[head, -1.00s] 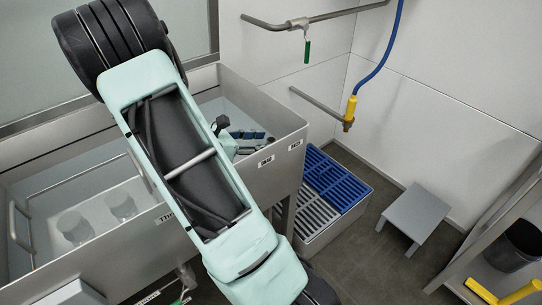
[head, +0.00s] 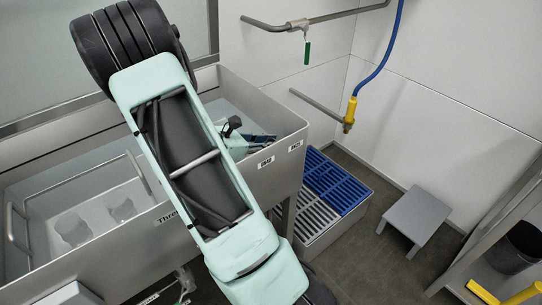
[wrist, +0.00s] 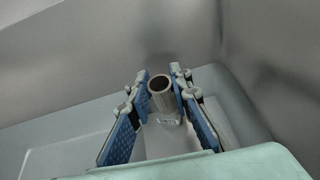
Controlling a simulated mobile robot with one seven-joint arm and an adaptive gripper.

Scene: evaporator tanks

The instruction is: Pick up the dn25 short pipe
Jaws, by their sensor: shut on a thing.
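A short grey metal pipe (wrist: 161,97) stands out between my gripper's fingers in the wrist view, its open round end towards the camera. A small pale label shows just below it. My gripper (wrist: 162,84) is shut on the pipe, with a blue-padded finger on each side. In the head view my gripper (head: 262,138) is partly visible inside the right compartment of the steel tank, largely hidden by my arm. The pipe cannot be made out in the head view.
Steel tank walls (head: 278,166) rise around my gripper. The left compartment holds clear cylindrical vessels (head: 72,229). A blue hose (head: 386,55) hangs at the wall.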

